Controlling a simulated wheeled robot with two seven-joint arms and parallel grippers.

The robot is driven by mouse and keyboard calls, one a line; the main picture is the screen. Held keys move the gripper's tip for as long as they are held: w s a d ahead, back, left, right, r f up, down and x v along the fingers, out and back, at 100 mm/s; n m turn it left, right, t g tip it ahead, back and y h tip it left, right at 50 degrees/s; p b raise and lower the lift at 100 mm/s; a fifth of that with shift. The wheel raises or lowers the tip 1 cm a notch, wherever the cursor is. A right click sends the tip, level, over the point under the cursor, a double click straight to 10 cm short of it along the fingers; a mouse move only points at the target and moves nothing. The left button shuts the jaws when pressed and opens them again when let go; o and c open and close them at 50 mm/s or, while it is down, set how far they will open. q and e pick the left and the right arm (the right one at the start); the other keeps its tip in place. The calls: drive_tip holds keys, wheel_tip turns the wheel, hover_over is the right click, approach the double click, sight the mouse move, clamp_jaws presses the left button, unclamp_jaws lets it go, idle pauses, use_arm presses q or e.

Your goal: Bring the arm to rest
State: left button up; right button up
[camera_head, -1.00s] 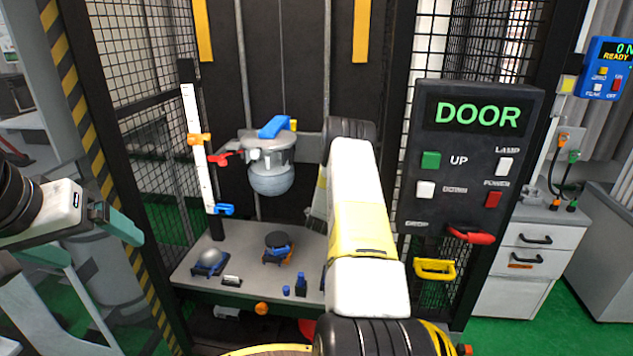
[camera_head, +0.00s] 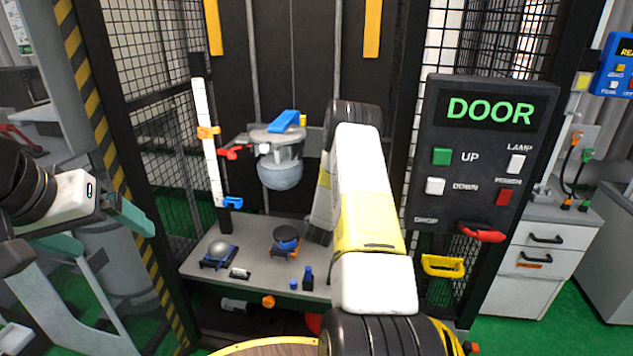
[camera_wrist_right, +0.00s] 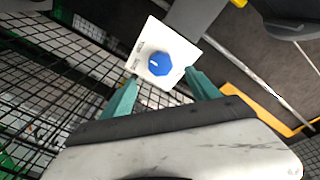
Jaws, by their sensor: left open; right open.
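My right arm (camera_head: 367,200), white with a yellow band, reaches up and forward into the drop tower in the head view. It hides its own gripper there. In the right wrist view my right gripper (camera_wrist_right: 160,91) has its two teal fingers spread apart with nothing held between them. Beyond the fingers is a white plate with a blue knob (camera_wrist_right: 153,62); I cannot tell whether the fingers touch it. My left gripper (camera_head: 130,214) is at the left edge of the head view, with teal fingertips, open and empty, outside the tower frame.
A grey ball (camera_head: 281,170) hangs under a holder in the tower. A white scale (camera_head: 208,140) with coloured clamps stands beside it. Small parts lie on the tower shelf (camera_head: 258,232). The DOOR panel (camera_head: 463,180) stands close right of my arm. Mesh walls flank the tower.

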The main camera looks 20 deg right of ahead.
drive_tip(key=shift+r, duration=0.1)
drive_tip(key=w+a+r+n+y, duration=0.1)
drive_tip(key=a+r+n+y, duration=0.2)
drive_tip(key=r, duration=0.4)
drive_tip(key=w+a+r+n+y, duration=0.1)
drive_tip(key=w+a+r+y, duration=0.15)
drive_tip(key=a+r, duration=0.4)
drive_tip(key=s+a+r+n+g+y, duration=0.1)
drive_tip(key=s+a+r+n+y, duration=0.45)
drive_tip(key=s+a+r, duration=0.45)
drive_tip(key=s+a+r+n+g+y, duration=0.1)
drive_tip(key=s+a+n+g, duration=0.1)
drive_tip(key=s, duration=0.9)
drive_tip(key=s+a+n+g+y, duration=0.1)
drive_tip(key=s+a+n+g, duration=0.1)
drive_tip(key=s, duration=0.8)
drive_tip(key=s+a+r+n+g, duration=0.1)
drive_tip(key=s+a+n, duration=0.3)
drive_tip(key=s, duration=0.7)
drive_tip(key=shift+s+a+r+g+y, duration=0.3)
drive_tip(key=shift+g+y, duration=0.1)
drive_tip(key=shift+g, duration=0.4)
drive_tip(key=shift+c, duration=0.4)
